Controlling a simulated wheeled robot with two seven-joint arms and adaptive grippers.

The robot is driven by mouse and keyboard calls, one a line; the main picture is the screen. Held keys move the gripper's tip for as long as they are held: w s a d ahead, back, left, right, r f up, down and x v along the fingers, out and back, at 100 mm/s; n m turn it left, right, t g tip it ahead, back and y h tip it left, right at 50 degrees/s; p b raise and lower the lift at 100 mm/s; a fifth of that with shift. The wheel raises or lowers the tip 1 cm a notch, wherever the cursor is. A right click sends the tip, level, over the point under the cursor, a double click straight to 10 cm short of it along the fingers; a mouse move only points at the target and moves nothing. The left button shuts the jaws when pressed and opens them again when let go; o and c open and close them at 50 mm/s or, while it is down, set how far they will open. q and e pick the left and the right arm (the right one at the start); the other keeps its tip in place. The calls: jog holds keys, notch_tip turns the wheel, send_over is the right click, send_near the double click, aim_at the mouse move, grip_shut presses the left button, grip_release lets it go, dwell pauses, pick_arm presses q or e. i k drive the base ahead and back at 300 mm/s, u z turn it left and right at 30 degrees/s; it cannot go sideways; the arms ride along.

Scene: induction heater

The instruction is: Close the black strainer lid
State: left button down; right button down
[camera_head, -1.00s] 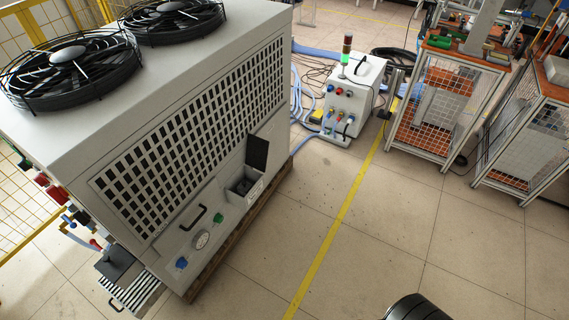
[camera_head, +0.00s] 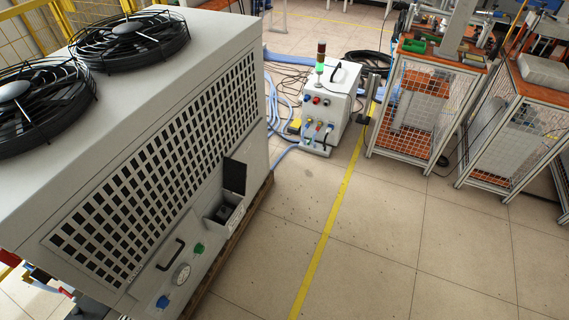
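The black strainer lid (camera_head: 234,176) stands open and upright on the side of the large grey chiller unit (camera_head: 150,150). Below it is the open strainer box (camera_head: 223,209), a small recess with a dark inside. A black handle (camera_head: 171,254), a green knob (camera_head: 199,248), a round gauge (camera_head: 181,274) and a blue knob (camera_head: 163,301) sit on the same panel to the left of it. Neither of my grippers shows in the head view.
Two black fans (camera_head: 130,38) top the chiller. A smaller white machine (camera_head: 328,105) with a signal light (camera_head: 320,60) stands behind, with hoses and cables around it. Wire-sided carts (camera_head: 410,110) stand at right. The tiled floor (camera_head: 400,250) right of the chiller is clear.

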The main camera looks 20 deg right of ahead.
aim_at(235, 175)
jog(key=z, duration=0.3)
jog(key=i, duration=0.95)
jog(key=u, duration=0.1)
